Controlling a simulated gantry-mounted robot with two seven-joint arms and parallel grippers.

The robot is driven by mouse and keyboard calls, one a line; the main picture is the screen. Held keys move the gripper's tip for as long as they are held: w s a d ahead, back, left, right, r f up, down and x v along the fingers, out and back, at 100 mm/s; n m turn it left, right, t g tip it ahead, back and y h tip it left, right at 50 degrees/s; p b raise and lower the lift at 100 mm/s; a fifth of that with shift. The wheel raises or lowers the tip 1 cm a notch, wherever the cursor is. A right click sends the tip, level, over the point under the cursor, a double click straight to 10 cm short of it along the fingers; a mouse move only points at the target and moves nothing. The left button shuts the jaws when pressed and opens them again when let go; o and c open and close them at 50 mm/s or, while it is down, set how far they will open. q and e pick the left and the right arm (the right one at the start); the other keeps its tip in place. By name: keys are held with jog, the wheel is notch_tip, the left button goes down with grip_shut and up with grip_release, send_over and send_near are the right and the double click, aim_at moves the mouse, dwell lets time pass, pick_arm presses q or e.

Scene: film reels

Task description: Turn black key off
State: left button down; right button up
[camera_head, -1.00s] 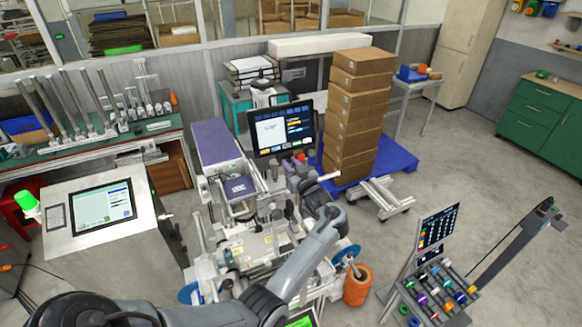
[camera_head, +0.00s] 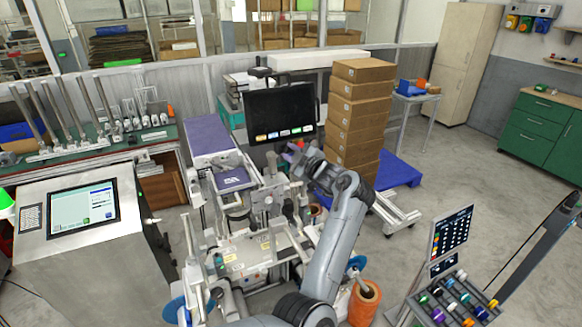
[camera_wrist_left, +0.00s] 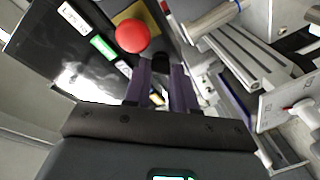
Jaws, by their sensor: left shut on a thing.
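The black key (camera_wrist_left: 161,62) shows in the left wrist view as a small dark piece at my fingertips, beside a round red button (camera_wrist_left: 132,36) on a yellow plate. My left gripper (camera_wrist_left: 163,70) is shut on it, with purple-grey fingers on both sides. The fingers hide part of the key, and I cannot tell its exact angle. In the head view my left gripper (camera_head: 297,160) is at the machine, just below the monitor (camera_head: 280,112), and the key is hidden there. The monitor is dark with a row of coloured buttons along its bottom. My right gripper is not in view.
The machine (camera_head: 250,240) stands around and below my left arm. Stacked cardboard boxes (camera_head: 357,115) rise on a blue pallet (camera_head: 400,170) to the right. A control cabinet (camera_head: 90,235) stands at the left. Open floor lies at the right.

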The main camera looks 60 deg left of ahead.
pick_arm(q)
jog(key=n+b, duration=0.3)
jog(key=n, duration=0.1)
jog(key=shift+f+h+b, duration=0.15)
jog(key=shift+h+b, duration=0.15)
jog(key=shift+b, duration=0.1)
jog(key=shift+r+n+g+h+b, duration=0.2)
jog(key=shift+n+b, duration=0.45)
jog(key=shift+n, duration=0.4)
jog(key=shift+r+n+g+h+b, duration=0.1)
jog(key=shift+n+g+h+b, duration=0.1)
jog(key=shift+n+b, duration=0.65)
jog(key=shift+n, duration=0.4)
jog(key=c, duration=1.2)
grip_release()
